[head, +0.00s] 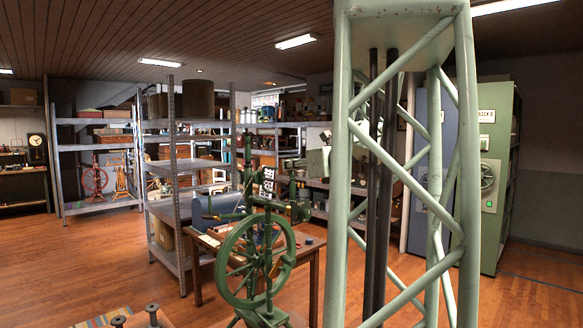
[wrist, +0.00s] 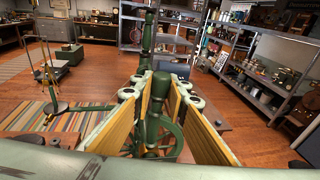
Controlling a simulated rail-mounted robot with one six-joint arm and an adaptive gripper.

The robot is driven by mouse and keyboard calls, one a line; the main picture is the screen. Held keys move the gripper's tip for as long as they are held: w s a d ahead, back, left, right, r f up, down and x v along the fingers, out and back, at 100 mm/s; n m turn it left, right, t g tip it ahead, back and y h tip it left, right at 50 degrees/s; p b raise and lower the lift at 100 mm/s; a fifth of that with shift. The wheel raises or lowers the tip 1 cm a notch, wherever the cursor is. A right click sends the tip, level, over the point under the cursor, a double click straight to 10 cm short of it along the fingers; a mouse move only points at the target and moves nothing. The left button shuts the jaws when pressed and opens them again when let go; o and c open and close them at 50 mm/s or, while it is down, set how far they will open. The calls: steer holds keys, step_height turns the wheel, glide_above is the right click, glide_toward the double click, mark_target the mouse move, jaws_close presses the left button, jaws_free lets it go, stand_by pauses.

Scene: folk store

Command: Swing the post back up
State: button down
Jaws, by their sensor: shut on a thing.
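In the wrist view a turned green post (wrist: 156,103) with a rounded, necked end stands between the pale yellow pads of my gripper (wrist: 158,95). My gripper is shut on it. Part of a green spinning wheel (wrist: 172,145) shows below and behind the post. Another green upright (wrist: 148,40) rises beyond it. In the head view the green spinning wheel (head: 223,262) stands in the lower middle, with green uprights and turned parts above it. My gripper cannot be made out there. The exact lean of the held post is hard to tell.
A wooden table (head: 312,252) with small items stands right behind the wheel. Grey metal shelving (head: 174,190) stands behind it. A green cabinet (head: 495,165) is at the right. The wrist view shows a striped rug (wrist: 62,124) and open floor at left.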

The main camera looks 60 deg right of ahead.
steer(key=c, duration=2.5)
jaws_free()
steer(key=shift+a, duration=0.1)
steer(key=v, duration=1.2)
